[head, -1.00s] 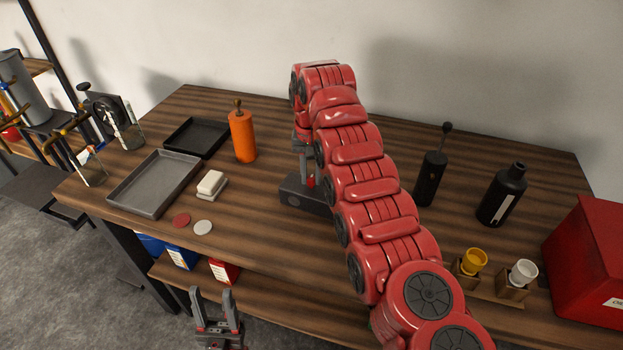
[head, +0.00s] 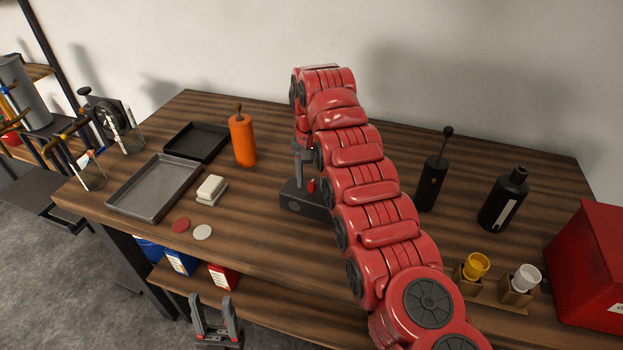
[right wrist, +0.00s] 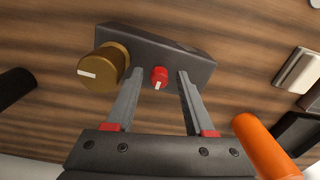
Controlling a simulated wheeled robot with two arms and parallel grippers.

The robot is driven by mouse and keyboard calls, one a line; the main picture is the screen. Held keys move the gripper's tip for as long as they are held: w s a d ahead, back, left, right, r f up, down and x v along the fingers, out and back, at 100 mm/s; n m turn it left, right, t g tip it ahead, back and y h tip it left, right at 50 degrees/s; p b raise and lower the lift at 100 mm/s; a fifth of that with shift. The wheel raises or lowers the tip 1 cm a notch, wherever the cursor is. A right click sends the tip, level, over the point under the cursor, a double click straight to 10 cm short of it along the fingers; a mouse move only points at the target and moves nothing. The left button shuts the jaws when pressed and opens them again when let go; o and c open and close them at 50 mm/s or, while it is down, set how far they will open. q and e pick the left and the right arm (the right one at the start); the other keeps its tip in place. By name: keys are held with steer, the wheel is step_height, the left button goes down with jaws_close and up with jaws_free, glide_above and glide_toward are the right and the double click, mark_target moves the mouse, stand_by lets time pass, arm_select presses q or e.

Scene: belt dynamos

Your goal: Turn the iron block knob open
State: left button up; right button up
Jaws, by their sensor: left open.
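The dark iron block (head: 300,202) sits on the wooden table, partly hidden by my red right arm in the head view. In the right wrist view the block (right wrist: 190,62) carries a small red knob (right wrist: 159,78) with a white mark and a larger brass knob (right wrist: 103,66) with a white mark. The red knob also shows in the head view (head: 311,186). My right gripper (right wrist: 160,73) is open, its two fingers apart on either side of the red knob, with visible gaps. My left gripper (head: 213,300) is open and empty in front of the table.
An orange cylinder (head: 243,140), a white-topped small block (head: 211,190) and two trays, grey (head: 150,210) and black (head: 196,155), stand left of the block. Black bottles (head: 503,200), small cups (head: 476,266) and a red box (head: 590,265) stand to the right.

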mark_target(312, 183)
stand_by(0.3)
steer(key=shift+r+p, duration=0.3)
steer(key=shift+r, duration=0.25)
step_height(312, 183, up, 16)
steer(key=p, duration=1.5)
steer(key=shift+r, duration=0.15)
